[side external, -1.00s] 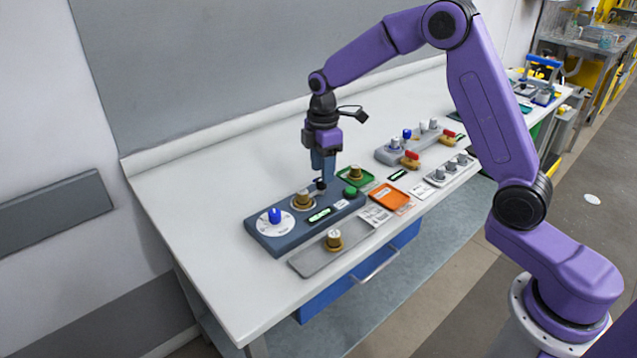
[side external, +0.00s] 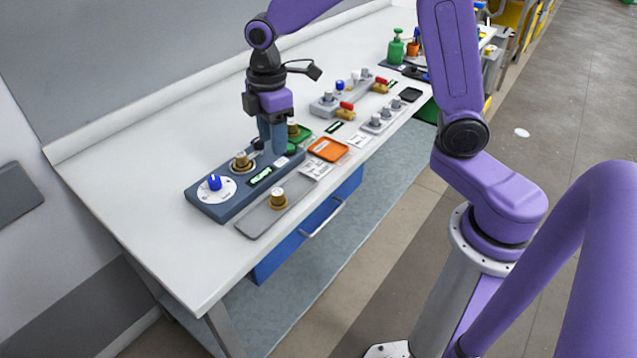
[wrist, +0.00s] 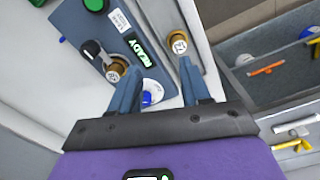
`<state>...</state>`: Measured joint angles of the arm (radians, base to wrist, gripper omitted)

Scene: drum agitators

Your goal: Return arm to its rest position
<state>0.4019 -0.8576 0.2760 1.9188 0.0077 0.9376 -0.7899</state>
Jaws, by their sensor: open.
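My gripper (side external: 271,148) hangs pointing down over the right part of the dark blue panel (side external: 211,207). Its two fingers are apart with nothing between the tips, and they also show in the wrist view (wrist: 160,66). The panel carries a blue knob (side external: 215,182) on a white dial, a brass knob (side external: 241,160) and a lit display (side external: 261,176), which reads READY in the wrist view (wrist: 136,48). A black lever-like part (wrist: 94,50) lies beside the brass knob.
A grey plate (side external: 258,220) with another brass knob (side external: 278,199) lies along the table's front edge. Farther back stands a grey unit with red-handled valves (side external: 346,107). The table's left part (side external: 130,160) is clear.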

